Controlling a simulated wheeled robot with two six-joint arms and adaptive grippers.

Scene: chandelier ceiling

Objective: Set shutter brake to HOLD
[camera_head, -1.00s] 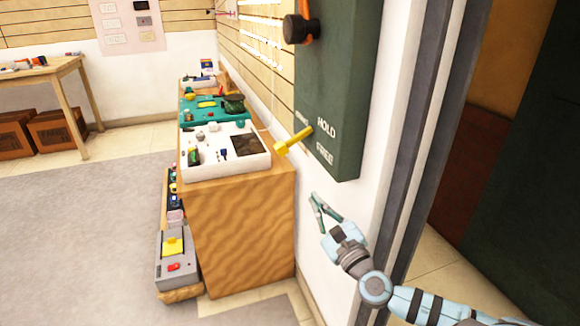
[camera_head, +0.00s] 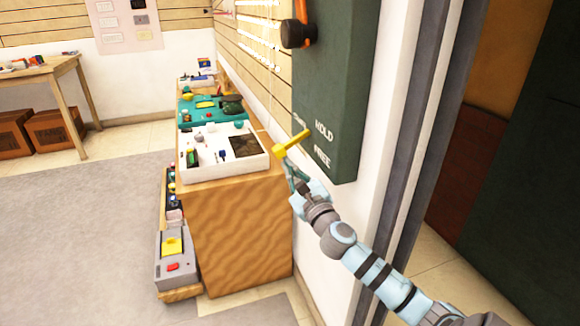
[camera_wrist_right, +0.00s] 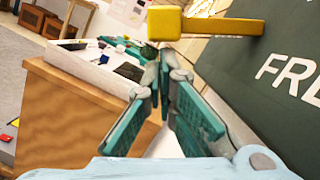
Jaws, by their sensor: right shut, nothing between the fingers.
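The shutter brake is a yellow lever (camera_head: 293,143) on the side of a dark green box (camera_head: 335,85). White lettering reads HOLD above and FREE below; a third label beside the lever is partly hidden. The lever sticks out to the left and slightly down in the head view. It crosses the top of the right wrist view (camera_wrist_right: 215,25). My right gripper (camera_head: 288,167) is shut and empty, its fingertips just below the lever's outer end. In the right wrist view its fingertips (camera_wrist_right: 166,60) meet just below the lever; I cannot tell whether they touch it. My left gripper is out of view.
A black knob with an orange handle (camera_head: 301,30) sits higher on the box. A wooden cabinet (camera_head: 235,235) with white (camera_head: 255,165) and teal (camera_head: 240,115) trays stands left of the gripper. A doorway frame is at the right. The grey floor at left is clear.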

